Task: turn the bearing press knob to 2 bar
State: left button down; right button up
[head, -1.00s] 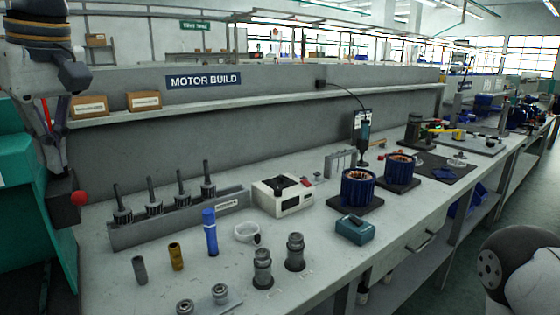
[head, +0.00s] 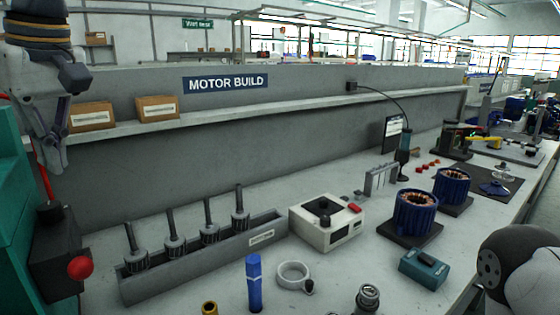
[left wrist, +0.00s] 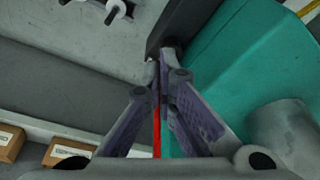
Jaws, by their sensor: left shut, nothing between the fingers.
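The teal press body (head: 18,215) stands at the far left of the head view, with a dark box (head: 58,262) on its side. The box carries a red ball (head: 80,268) and a small black part (head: 50,214) on top. I cannot make out a dial or pressure scale. My left gripper (head: 54,168) points down above the box, shut and empty. In the left wrist view its fingertips (left wrist: 168,62) meet beside a dark edge (left wrist: 180,22) and the teal body (left wrist: 235,70); contact is unclear. A thin red rod (left wrist: 156,130) shows behind the fingers. My right gripper is out of view.
The grey bench holds a rack of rotors (head: 200,258), a white heater-like box (head: 326,222), a blue cylinder (head: 254,283) and blue stators (head: 415,213). Cartons (head: 157,108) sit on the shelf behind. Bare bench lies between the rack and the rear panel.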

aim_at(51, 212)
pick_arm(q)
notch_tip(51, 212, down, 6)
jog(key=shift+s+d+f, duration=0.1)
jog(key=shift+f, duration=0.4)
jog(key=shift+f, duration=0.1)
